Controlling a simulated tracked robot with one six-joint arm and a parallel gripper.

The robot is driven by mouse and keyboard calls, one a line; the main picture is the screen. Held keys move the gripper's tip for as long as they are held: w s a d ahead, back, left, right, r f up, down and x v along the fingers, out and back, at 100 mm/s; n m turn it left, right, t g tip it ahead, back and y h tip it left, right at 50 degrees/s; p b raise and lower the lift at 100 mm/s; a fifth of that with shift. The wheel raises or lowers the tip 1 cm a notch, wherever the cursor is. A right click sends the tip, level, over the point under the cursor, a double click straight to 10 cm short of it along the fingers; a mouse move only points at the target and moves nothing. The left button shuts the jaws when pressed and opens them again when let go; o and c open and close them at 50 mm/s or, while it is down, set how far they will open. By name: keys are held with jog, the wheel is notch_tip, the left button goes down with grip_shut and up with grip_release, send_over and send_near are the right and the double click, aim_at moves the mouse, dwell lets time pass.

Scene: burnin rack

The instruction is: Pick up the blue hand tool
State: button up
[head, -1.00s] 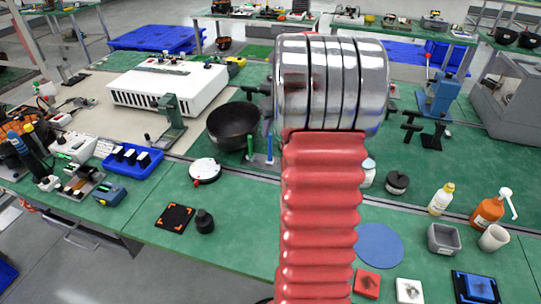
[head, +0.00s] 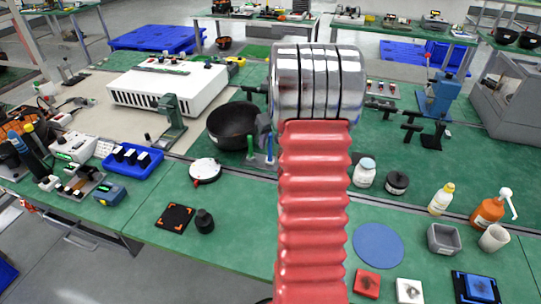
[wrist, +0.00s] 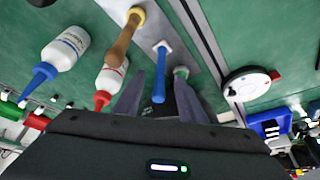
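The blue hand tool (wrist: 159,82) has a blue handle and a pale head, and shows in the middle of the wrist view. My gripper (wrist: 161,74) is open, with a dark finger on either side of the blue handle in the picture; I cannot tell whether they touch it. In the head view the blue tool (head: 270,150) shows as a thin upright piece just left of my red arm sleeve. My gripper is mostly hidden behind my arm there.
A wooden-handled tool (wrist: 124,38) and two white bottles, one blue-tipped (wrist: 63,50) and one red-tipped (wrist: 110,78), lie to the left in the wrist view. A black bowl (head: 232,125) and a white round device (head: 205,170) are left of the tools.

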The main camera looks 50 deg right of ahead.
jog(key=shift+x, duration=0.85)
jog(key=shift+c, duration=0.2)
grip_shut()
